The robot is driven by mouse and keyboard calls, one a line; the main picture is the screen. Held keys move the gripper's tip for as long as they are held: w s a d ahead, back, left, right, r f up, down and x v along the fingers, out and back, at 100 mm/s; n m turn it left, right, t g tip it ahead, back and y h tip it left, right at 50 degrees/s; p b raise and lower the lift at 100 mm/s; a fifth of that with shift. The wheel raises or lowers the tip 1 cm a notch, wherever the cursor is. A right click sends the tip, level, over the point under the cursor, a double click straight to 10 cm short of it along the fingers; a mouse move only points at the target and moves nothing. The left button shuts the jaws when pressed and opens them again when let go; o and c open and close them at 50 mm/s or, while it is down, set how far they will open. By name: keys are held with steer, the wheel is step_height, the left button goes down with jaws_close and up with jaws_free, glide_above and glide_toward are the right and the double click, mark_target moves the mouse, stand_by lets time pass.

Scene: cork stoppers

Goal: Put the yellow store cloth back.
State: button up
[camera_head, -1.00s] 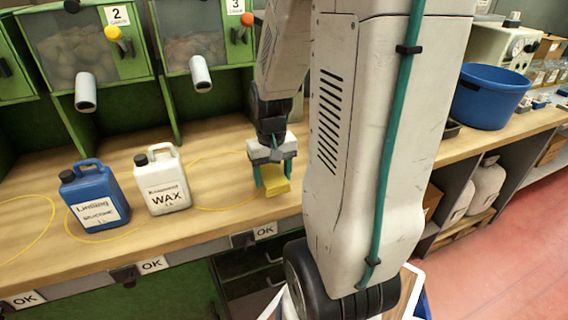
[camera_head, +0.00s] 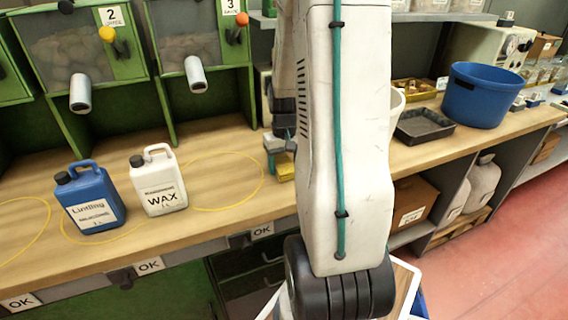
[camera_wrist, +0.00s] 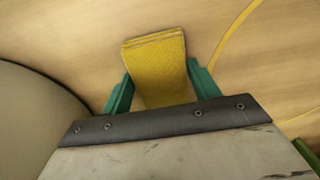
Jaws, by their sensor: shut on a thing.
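The yellow cloth (camera_wrist: 158,66) is a folded pad held between the two teal fingers of my gripper (camera_wrist: 160,92) in the wrist view. Wooden bench top shows beyond it. In the head view a bit of the yellow cloth (camera_head: 286,166) shows beside my arm, over the bench (camera_head: 225,140). My gripper (camera_head: 282,150) is partly hidden behind my arm there. I cannot tell how high the cloth is above the bench.
A white wax jug (camera_head: 160,182) and a blue jug (camera_head: 90,198) stand to the left. A yellow ring outline (camera_head: 262,178) on the bench is empty. To the right are a black tray (camera_head: 424,126), a blue tub (camera_head: 484,96) and a pale container (camera_head: 397,103), mostly hidden.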

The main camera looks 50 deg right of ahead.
steer(key=shift+f, duration=0.15)
steer(key=o, duration=0.9)
steer(key=shift+o, duration=0.2)
